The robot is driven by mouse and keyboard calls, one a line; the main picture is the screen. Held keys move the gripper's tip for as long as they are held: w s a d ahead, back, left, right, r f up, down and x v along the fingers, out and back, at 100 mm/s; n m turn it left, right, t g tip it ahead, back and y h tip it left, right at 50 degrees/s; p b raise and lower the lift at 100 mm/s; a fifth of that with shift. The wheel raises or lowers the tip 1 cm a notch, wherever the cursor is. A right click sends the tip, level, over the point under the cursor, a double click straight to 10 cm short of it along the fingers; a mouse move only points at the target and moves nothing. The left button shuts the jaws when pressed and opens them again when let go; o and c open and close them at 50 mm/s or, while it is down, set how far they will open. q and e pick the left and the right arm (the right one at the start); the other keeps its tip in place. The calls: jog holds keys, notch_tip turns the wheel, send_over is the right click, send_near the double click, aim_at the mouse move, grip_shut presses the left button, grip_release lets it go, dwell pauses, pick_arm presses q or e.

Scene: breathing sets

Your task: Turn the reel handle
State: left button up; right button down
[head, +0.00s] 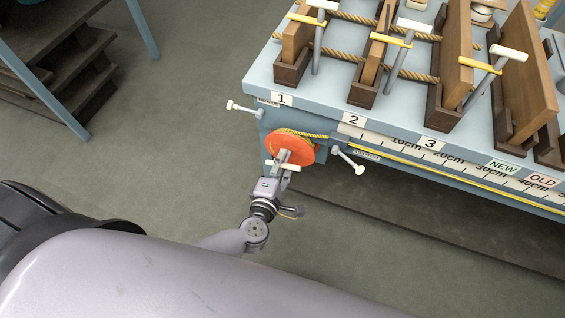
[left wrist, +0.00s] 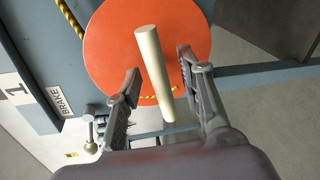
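The orange reel (head: 293,146) is on the near left end of the blue bench; it also fills the top of the left wrist view (left wrist: 105,45). Its cream cylindrical handle (left wrist: 154,72) sticks out from the disc toward my left wrist camera; in the head view the handle (head: 291,168) shows small beside my fingers. My left gripper (head: 285,160) is at the reel with its fingers apart. In the left wrist view the handle lies between the two open fingers (left wrist: 158,64), with visible gaps on both sides. My right gripper is not in view.
A lever with a white knob (head: 233,106) sticks out left of the reel, another (head: 357,167) right of it. A BRAKE label (left wrist: 62,97) shows beside the reel. Rope, wooden blocks and clamps stand on the bench top (head: 262,80). Blue-framed steps (head: 60,75) stand far left; open floor lies between.

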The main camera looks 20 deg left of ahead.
pick_arm(q)
grip_shut()
dwell(0.3)
jog(key=shift+s, duration=0.1)
